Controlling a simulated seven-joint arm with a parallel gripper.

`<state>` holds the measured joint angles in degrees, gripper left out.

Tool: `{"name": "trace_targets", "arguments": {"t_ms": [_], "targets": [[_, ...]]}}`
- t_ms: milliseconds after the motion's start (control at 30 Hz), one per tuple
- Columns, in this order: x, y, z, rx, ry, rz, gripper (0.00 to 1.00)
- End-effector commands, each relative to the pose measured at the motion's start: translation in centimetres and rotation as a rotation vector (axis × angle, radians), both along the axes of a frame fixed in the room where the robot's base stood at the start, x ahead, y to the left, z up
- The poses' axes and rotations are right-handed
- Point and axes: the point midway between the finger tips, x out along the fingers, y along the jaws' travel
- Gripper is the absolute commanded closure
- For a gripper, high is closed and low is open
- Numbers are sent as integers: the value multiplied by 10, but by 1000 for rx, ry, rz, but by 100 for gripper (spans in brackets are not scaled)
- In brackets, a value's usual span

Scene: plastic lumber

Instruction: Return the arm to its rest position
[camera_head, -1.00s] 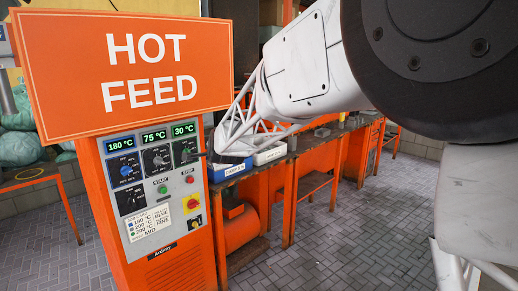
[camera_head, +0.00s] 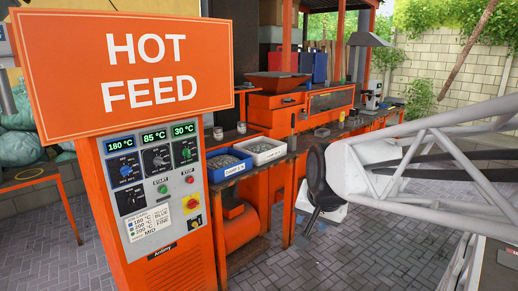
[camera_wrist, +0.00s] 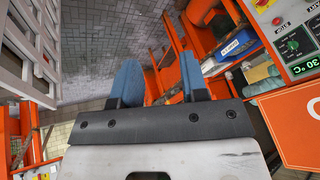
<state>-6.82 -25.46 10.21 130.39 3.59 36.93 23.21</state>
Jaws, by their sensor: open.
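My gripper shows in the wrist view (camera_wrist: 162,82), with its two blue fingers spread apart and nothing between them. In the head view my gripper (camera_head: 311,222) is small and partly hidden behind a dark joint of my arm. It hangs right of the orange control cabinet (camera_head: 170,262), apart from it and in front of the workbench. My arm reaches in from the right edge. The cabinet's displays read 180 °C, 85 °C (camera_head: 154,136) and 30 °C, each above a knob.
A HOT FEED sign (camera_head: 130,75) tops the cabinet. A blue bin (camera_head: 229,165) and a white bin (camera_head: 262,151) of pellets stand on the bench. An orange machine with a hopper (camera_head: 277,83) stands behind them. The paved floor (camera_head: 352,260) below my arm looks clear.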

Motion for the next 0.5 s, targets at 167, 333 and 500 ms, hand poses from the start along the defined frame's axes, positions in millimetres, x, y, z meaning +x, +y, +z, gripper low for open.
{"name": "trace_targets", "arguments": {"t_ms": [167,333,500], "targets": [[-69,-31,-15,-91,79,95,60],[-128,-52,-33,-159,155,185,60],[-167,-64,-46,-199,210,248,60]]}}
